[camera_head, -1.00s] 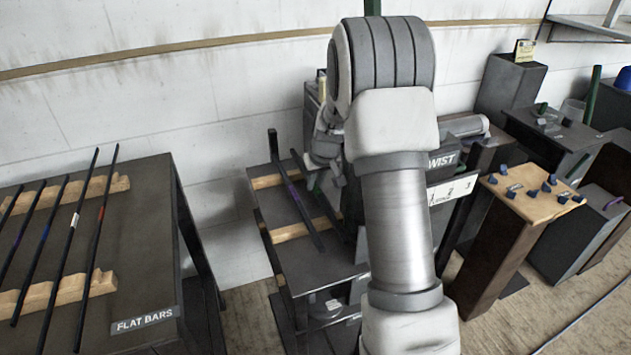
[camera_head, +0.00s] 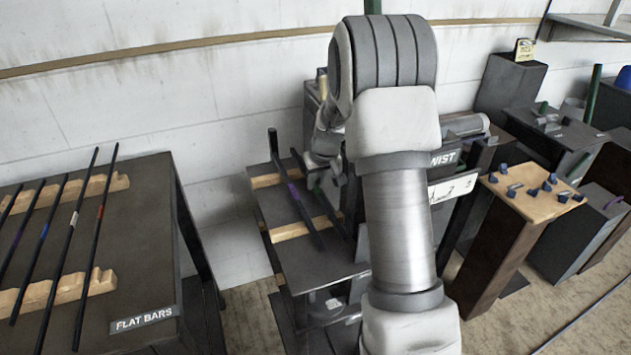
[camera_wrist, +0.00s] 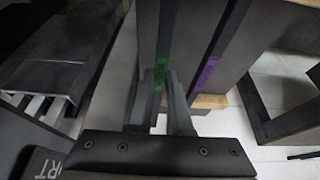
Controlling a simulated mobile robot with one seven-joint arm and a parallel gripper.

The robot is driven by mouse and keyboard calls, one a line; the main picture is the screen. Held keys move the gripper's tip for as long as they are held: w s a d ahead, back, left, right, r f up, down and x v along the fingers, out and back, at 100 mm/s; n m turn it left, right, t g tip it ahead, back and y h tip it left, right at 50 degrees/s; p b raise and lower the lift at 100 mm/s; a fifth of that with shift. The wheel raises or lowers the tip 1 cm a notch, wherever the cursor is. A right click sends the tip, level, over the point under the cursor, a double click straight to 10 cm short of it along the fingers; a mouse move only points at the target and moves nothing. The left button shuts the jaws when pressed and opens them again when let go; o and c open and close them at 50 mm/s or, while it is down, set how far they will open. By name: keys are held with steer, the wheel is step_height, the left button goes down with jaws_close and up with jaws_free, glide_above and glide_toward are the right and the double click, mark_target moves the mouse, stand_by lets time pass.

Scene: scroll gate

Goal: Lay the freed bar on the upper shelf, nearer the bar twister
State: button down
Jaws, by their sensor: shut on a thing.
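My gripper (camera_wrist: 167,105) is shut on a dark flat bar with a green band (camera_wrist: 162,65). The purple-banded bar (camera_wrist: 207,72) lies just to its right in the wrist view, roughly parallel and apart. In the head view the purple-banded bar (camera_head: 303,205) lies across two notched wooden rests on the dark upper shelf (camera_head: 335,262).
A table marked FLAT BARS (camera_head: 144,320) at left holds several bars on wooden rests. A wooden-topped stand (camera_head: 515,196) with blue pegs is at right.

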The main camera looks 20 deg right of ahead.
steer(key=shift+f, duration=0.15)
steer(key=c, duration=0.8)
jaws_free()
steer(key=shift+o, duration=0.2)
steer(key=shift+f, duration=0.15)
steer(key=p+v, duration=0.1)
steer(key=v, duration=1.1)
steer(key=shift+p, duration=0.35)
